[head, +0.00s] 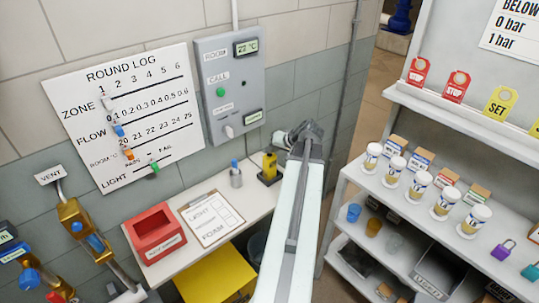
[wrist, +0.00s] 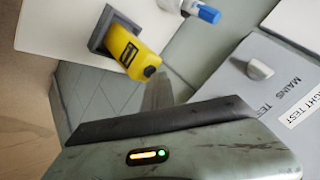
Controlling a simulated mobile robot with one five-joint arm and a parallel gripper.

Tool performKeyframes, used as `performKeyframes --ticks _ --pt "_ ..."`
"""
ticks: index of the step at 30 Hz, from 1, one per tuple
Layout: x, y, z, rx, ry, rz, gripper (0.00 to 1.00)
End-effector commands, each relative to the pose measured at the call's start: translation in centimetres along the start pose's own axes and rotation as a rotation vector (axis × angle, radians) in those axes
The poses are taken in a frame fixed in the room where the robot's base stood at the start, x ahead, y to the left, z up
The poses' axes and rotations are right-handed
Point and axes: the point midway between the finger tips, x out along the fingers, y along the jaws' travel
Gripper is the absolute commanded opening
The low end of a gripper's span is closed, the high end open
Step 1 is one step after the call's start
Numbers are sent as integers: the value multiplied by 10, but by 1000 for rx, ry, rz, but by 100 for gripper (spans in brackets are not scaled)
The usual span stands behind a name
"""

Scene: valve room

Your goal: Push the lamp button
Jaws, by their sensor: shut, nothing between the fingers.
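A yellow handheld device (head: 269,166), probably the lamp, stands in a dark holder on the white desk. It also shows in the wrist view (wrist: 130,52), with a black label and a dark round nub at one end; I cannot tell whether that nub is its button. My gripper (head: 298,136) is shut and empty, just right of the device in the head view and apart from it. In the wrist view my gripper (wrist: 160,118) fills the bottom, with the device beyond it.
A grey wall panel (head: 234,85) carries a green call button (head: 221,91) and a mains knob (head: 229,131). Shelves with several jars (head: 395,171) stand right.

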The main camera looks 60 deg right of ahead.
Motion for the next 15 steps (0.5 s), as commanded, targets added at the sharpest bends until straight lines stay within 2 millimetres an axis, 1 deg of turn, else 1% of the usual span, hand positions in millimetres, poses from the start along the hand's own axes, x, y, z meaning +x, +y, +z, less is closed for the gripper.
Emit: performKeyframes --ticks 9,15 --pt "1 1 1 0 0 0 0" --pt "-6 -4 -4 0 0 0 0"
